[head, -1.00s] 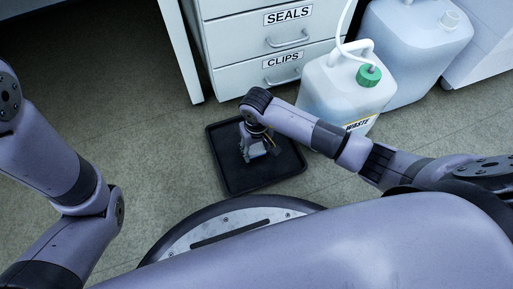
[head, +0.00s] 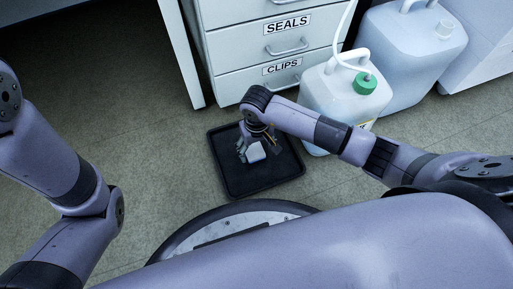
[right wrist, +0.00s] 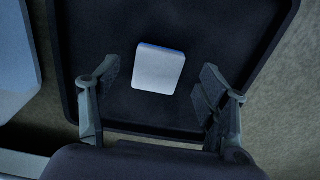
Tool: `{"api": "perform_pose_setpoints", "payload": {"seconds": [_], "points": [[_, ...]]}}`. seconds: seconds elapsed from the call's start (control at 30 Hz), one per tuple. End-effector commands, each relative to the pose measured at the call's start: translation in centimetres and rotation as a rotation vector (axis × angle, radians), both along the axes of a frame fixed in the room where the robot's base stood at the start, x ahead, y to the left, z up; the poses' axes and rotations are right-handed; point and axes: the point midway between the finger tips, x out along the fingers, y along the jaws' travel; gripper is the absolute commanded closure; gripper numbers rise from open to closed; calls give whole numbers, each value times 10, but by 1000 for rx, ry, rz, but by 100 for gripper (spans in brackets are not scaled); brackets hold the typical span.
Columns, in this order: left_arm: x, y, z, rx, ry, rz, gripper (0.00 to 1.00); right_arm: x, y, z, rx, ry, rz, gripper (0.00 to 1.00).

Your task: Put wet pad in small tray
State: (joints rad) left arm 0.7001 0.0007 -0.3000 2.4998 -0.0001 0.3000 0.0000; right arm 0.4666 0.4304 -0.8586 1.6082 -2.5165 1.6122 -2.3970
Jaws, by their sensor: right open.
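The pad (head: 255,152) is a small white block with a blue edge. It lies in the black tray (head: 283,184) on the floor, and it also shows in the right wrist view (right wrist: 159,70). My right gripper (head: 254,153) points down over the tray. In the right wrist view its fingers (right wrist: 160,84) are spread wide, one on each side of the pad, with gaps between them and it. The tray's dark floor and rim (right wrist: 150,129) surround the pad there. Whether the pad is wet cannot be told. My left arm shows at the left, but its gripper is out of view.
A white drawer cabinet (head: 244,52) labelled SEALS and CLIPS stands behind the tray. A waste jug (head: 325,92) with a green cap stands close to the tray's right, partly behind my right arm. A larger jug (head: 410,58) is behind it. Floor left of the tray is clear.

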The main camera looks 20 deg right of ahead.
Motion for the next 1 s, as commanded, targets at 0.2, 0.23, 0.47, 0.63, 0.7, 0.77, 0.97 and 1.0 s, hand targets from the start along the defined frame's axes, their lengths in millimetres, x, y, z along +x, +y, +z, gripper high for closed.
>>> {"api": "perform_pose_setpoints", "payload": {"seconds": [0.2,0.23,0.47,0.63,0.7,0.77,0.97,1.0], "points": [[0,0,41,0,0,0,60,1,-1,53,-2,-3,1,31],[0,0,44,0,0,0,60,1,-1,58,-2,-4,1,31],[0,1,58,-3,-3,-1,60,1,0,83,0,-2,0,31],[8,1,54,-4,24,-3,60,0,0,87,-1,0,0,31],[10,1,53,-4,28,-3,60,0,0,87,0,0,0,31],[11,1,52,-3,30,-2,60,0,0,86,0,0,0,31],[11,0,52,-1,31,-1,60,-2,34,102,120,8,-53,31],[11,0,52,-1,31,-1,60,-4,55,114,194,20,-89,31]]}}
